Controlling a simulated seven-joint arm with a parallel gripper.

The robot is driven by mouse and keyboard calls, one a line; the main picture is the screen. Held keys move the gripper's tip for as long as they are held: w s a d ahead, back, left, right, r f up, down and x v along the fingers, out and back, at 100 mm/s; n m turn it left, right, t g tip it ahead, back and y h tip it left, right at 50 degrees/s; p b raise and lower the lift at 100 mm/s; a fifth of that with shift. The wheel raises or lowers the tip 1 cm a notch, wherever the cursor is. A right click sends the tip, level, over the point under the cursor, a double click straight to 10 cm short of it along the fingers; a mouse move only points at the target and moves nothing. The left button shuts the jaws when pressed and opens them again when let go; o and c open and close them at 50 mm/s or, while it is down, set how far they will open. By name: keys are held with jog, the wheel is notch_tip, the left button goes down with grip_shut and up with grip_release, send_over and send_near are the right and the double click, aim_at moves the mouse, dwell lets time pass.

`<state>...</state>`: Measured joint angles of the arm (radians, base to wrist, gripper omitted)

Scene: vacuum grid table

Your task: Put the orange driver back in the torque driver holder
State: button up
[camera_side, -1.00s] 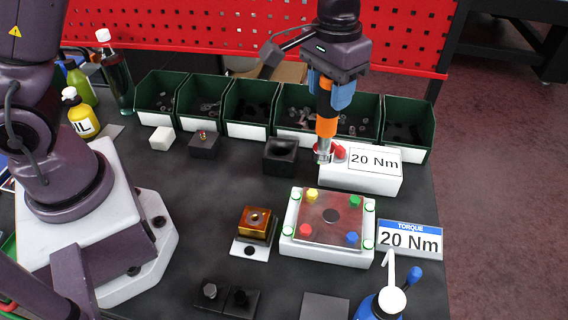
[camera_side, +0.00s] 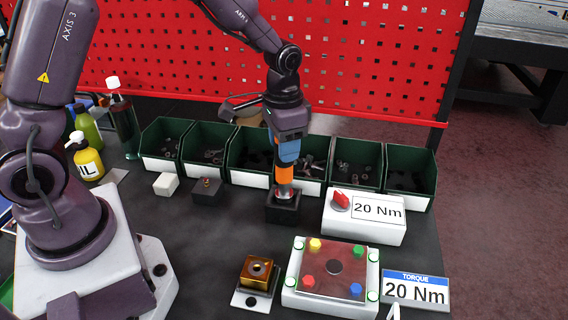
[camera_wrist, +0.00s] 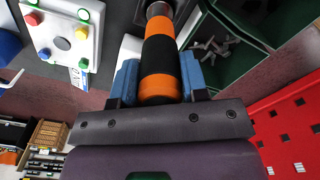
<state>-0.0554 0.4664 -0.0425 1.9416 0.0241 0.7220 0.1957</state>
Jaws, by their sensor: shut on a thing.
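The orange driver (camera_side: 284,172) is upright, orange and black with a metal lower end. My gripper (camera_side: 286,150) is shut on its upper part with blue fingers; in the wrist view the driver (camera_wrist: 160,60) sits between the two blue fingers (camera_wrist: 160,82). The torque driver holder, a black block with a round recess (camera_side: 283,214), stands directly under the driver. The driver's metal end is at the top of the holder; I cannot tell how deep it sits inside.
Green bins (camera_side: 355,160) with small parts stand in a row just behind the holder. A white 20 Nm box with a red knob (camera_side: 341,199) is close on the right. A white plate with coloured knobs (camera_side: 332,268) lies in front. A red pegboard (camera_side: 360,60) rises behind.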

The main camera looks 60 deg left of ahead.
jog(key=shift+f, duration=1.7)
jog(key=o, duration=1)
jog(key=shift+f, duration=0.1)
notch_tip(320, 180, up, 12)
jog(key=shift+s+r, duration=0.3)
jog(key=shift+r, duration=0.15)
jog(key=s+r+t, duration=0.1)
jog(key=s+r, duration=0.2)
jog(key=s, duration=0.3)
jog(key=s+r+n+t, duration=0.1)
jog(key=s+r+t, duration=0.1)
jog(key=s, duration=0.4)
jog(key=s+r+n+t, duration=0.1)
jog(key=s+r+t, duration=0.1)
jog(key=s, duration=0.4)
jog(key=shift+d+r, duration=0.35)
jog(key=shift+r, duration=0.5)
